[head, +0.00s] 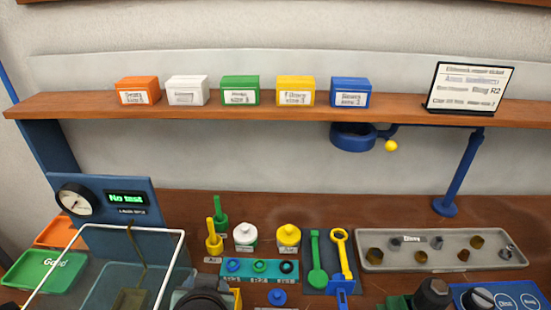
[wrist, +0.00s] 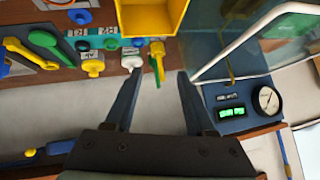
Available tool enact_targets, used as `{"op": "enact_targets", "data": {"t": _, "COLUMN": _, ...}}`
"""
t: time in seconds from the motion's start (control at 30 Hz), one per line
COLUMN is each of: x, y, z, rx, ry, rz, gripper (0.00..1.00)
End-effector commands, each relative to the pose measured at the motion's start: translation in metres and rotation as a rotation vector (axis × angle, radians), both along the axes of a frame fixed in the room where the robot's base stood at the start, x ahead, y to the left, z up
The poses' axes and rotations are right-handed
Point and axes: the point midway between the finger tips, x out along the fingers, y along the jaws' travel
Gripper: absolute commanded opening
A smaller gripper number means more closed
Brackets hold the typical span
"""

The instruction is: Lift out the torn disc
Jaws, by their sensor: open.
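I cannot make out a torn disc in either view. My gripper (wrist: 160,72) is open in the wrist view, with its two dark fingers apart and nothing between them that I can see held. It is not clearly visible in the head view. A dark round part (head: 203,301) at the bottom edge of the head view is cut off, and I cannot tell what it is. A yellow open box-like part (wrist: 152,18) is at the top of the wrist view, beyond the fingertips. A teal holder (head: 260,269) carries several rings, and a small blue cap (head: 277,297) lies in front of it.
A gauge panel (head: 110,200) reads "No test". A white-edged clear guard (head: 182,245) stands at the left, near a green "Good" tray (head: 40,268). A grey tray (head: 400,262) holds several fittings. Bottles, green and yellow tools stand mid-bench. A shelf (head: 220,107) carries several labelled boxes.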

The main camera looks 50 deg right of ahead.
Motion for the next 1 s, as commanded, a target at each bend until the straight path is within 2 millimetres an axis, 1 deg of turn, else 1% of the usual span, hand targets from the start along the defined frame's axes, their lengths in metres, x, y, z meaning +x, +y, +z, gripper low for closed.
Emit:
{"op": "enact_targets", "data": {"t": 0.03, "x": -0.014, "y": -0.005, "z": 0.016, "rx": 0.027, "ry": 0.062, "rz": -0.038, "gripper": 0.55}}
{"op": "enact_targets", "data": {"t": 0.2, "x": -0.062, "y": -0.014, "z": 0.012, "rx": 0.112, "ry": 0.24, "rz": -0.167, "gripper": 0.55}}
{"op": "enact_targets", "data": {"t": 0.3, "x": -0.085, "y": -0.017, "z": 0.011, "rx": 0.145, "ry": 0.319, "rz": -0.228, "gripper": 0.55}}
{"op": "enact_targets", "data": {"t": 0.43, "x": -0.105, "y": -0.018, "z": 0.01, "rx": 0.172, "ry": 0.382, "rz": -0.28, "gripper": 0.55}}
{"op": "enact_targets", "data": {"t": 0.57, "x": -0.113, "y": -0.02, "z": 0.003, "rx": 0.184, "ry": 0.411, "rz": -0.304, "gripper": 0.55}}
{"op": "enact_targets", "data": {"t": 0.67, "x": -0.112, "y": -0.025, "z": -0.011, "rx": 0.185, "ry": 0.416, "rz": -0.307, "gripper": 0.55}}
{"op": "enact_targets", "data": {"t": 0.83, "x": -0.107, "y": -0.036, "z": -0.041, "rx": 0.186, "ry": 0.415, "rz": -0.305, "gripper": 0.55}}
{"op": "enact_targets", "data": {"t": 1.0, "x": -0.102, "y": -0.044, "z": -0.061, "rx": 0.185, "ry": 0.411, "rz": -0.304, "gripper": 0.55}}
